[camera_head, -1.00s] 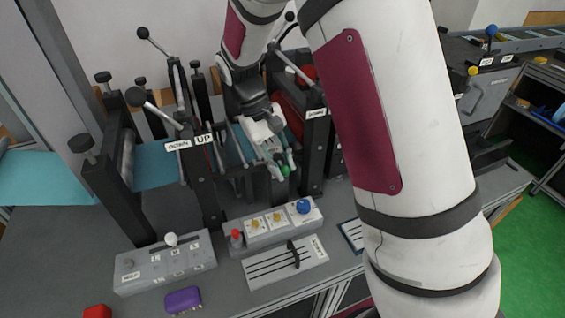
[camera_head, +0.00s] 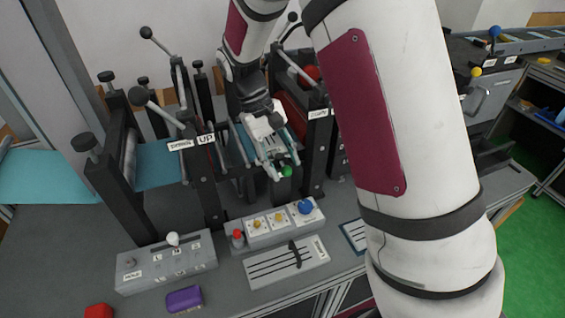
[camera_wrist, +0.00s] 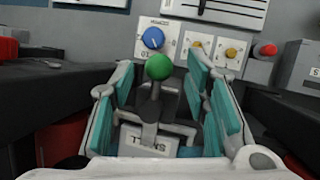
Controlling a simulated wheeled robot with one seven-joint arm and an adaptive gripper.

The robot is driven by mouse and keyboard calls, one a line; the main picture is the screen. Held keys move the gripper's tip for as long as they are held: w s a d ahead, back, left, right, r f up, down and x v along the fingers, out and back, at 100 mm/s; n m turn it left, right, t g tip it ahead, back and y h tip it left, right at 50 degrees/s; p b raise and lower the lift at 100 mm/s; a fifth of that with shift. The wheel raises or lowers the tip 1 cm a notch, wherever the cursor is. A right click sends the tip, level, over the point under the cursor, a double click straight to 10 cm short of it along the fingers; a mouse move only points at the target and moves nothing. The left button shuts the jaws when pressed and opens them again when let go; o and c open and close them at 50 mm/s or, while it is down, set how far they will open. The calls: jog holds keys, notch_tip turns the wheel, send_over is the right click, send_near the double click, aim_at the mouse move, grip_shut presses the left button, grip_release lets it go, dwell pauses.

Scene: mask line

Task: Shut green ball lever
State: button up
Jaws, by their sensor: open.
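The green ball lever shows in the wrist view, with its green ball (camera_wrist: 159,67) on top of a dark stem above a white label. In the head view the green ball (camera_head: 287,171) sits at the fingertips of my gripper (camera_head: 276,170). My gripper (camera_wrist: 175,85) is open, with teal finger pads on both sides of the lever. The ball and stem stand between the fingers, and a gap shows on each side. The lower part of the lever is partly hidden behind the gripper's body.
Dark machine posts stand close on both sides of my gripper. A control box with a blue knob (camera_head: 305,207), yellow buttons and a red knob (camera_head: 238,234) lies in front. A slotted panel (camera_head: 286,262) and a purple box (camera_head: 184,299) are nearer.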

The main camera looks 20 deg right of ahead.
jog(key=v, duration=1.1)
jog(key=shift+w+a+r, duration=0.1)
jog(key=shift+r, duration=0.05)
